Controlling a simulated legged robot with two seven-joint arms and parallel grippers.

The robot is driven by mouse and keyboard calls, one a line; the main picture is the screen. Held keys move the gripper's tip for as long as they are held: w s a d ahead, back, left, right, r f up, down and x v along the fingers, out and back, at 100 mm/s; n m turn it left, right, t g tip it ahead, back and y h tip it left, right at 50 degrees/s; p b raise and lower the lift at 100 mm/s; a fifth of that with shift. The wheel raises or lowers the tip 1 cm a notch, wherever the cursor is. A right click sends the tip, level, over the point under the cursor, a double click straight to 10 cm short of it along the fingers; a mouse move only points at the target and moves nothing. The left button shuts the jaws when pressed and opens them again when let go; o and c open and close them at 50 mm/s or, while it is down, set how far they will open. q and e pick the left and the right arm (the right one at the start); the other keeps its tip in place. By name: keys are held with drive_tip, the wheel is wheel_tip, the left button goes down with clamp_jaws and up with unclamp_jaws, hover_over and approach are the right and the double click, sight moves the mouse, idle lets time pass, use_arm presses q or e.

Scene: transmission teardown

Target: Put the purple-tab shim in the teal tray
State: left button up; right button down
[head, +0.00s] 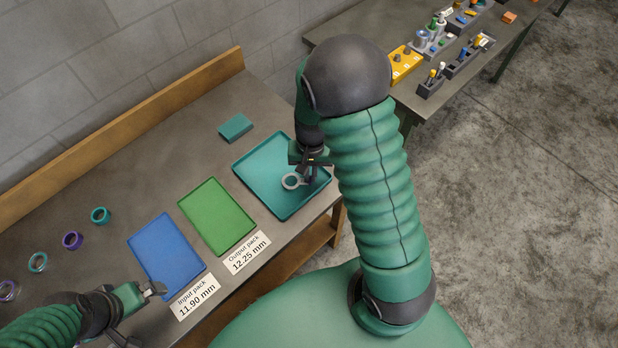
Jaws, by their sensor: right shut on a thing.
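My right gripper (311,176) is over the teal tray (256,165), with its fingers pointing down. It is shut on a pale grey ring-shaped shim (291,182), which sticks out to the left of the fingers over the tray. I cannot make out a purple tab on it; the fingers and arm hide part of it. Whether the ring touches the tray floor is unclear. My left gripper (156,289) is by the lower edge of the blue tray (165,252), and its jaw opening is too small to judge.
A green tray (217,216) lies between the blue and teal trays. Several purple and teal rings, such as a purple ring (73,240), lie at the left. A teal block (235,128) is behind the teal tray. A second table (420,98) holds parts bins.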

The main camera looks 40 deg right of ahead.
sight(307, 184)
drive_tip(key=f, duration=0.1)
drive_tip(key=a+f, duration=0.1)
drive_tip(key=shift+s+f, duration=0.1)
drive_tip(key=shift+f, duration=0.2)
drive_tip(key=a, duration=0.3)
drive_tip(key=shift+a+r, duration=0.4)
drive_tip(key=shift+f, duration=0.15)
drive_tip(key=c, duration=1.6)
unclamp_jaws()
drive_tip(key=d, duration=0.2)
drive_tip(key=shift+s+d+f, duration=0.1)
drive_tip(key=shift+d+f, duration=0.25)
drive_tip(key=shift+d, duration=0.05)
drive_tip(key=shift+s+d, duration=0.1)
drive_tip(key=shift+d, duration=0.05)
drive_tip(key=shift+a, duration=0.95)
drive_tip(key=shift+d, duration=0.4)
use_arm(q)
drive_tip(key=a, duration=0.2)
drive_tip(key=shift+s+a+f, duration=0.2)
drive_tip(key=shift+a+f, duration=0.05)
drive_tip(key=shift+a, duration=0.05)
drive_tip(key=shift+a+f, duration=0.1)
drive_tip(key=shift+a, duration=0.05)
use_arm(e)
drive_tip(key=shift+a, duration=0.2)
